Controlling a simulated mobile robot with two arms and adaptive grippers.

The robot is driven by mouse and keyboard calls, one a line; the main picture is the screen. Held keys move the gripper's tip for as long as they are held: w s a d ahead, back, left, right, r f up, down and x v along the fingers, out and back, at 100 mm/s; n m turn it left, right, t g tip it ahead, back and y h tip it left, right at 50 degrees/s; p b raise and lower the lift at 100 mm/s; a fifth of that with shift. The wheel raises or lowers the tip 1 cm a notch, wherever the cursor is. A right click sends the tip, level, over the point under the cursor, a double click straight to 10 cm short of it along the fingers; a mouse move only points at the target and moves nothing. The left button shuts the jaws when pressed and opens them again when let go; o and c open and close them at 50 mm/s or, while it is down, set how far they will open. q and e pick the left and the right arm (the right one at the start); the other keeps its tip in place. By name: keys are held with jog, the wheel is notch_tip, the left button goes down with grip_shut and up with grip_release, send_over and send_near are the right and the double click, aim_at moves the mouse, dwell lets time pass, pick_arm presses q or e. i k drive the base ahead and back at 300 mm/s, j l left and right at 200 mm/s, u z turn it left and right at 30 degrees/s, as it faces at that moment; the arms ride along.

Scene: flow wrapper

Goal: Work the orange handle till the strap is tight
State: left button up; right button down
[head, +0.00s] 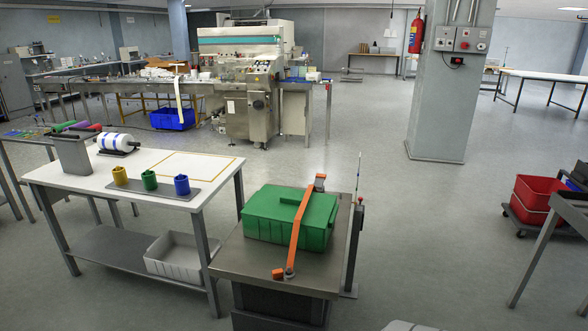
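A green lidded box (265,218) sits on a grey metal-topped stand (245,262) at the lower middle of the head view. An orange strap (297,232) runs over the box from its back right to its front. At the strap's front end are a small metal fitting (289,272) and a short orange piece (278,274), which looks like the orange handle. Another orange-brown piece (320,179) is at the far end. How tight the strap is cannot be told. Neither of my grippers is in view.
A white-topped table (100,178) with yellow, green and blue cups (150,181) stands to the left. A thin upright post (357,180) rises at the stand's right side. Open floor (430,220) lies to the right, with a red bin (535,200) beyond.

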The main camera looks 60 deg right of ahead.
aim_at(321, 178)
jog(key=i+l, duration=0.1)
jog(key=l, duration=1.45)
jog(key=i+l, duration=0.15)
jog(key=l, duration=0.65)
jog(key=i+l, duration=0.1)
jog(key=l, duration=0.65)
jog(key=i+l, duration=0.1)
jog(key=l, duration=1.45)
jog(key=i+l, duration=0.15)
jog(key=l, duration=0.65)
jog(key=i+l, duration=0.1)
jog(key=l, duration=0.65)
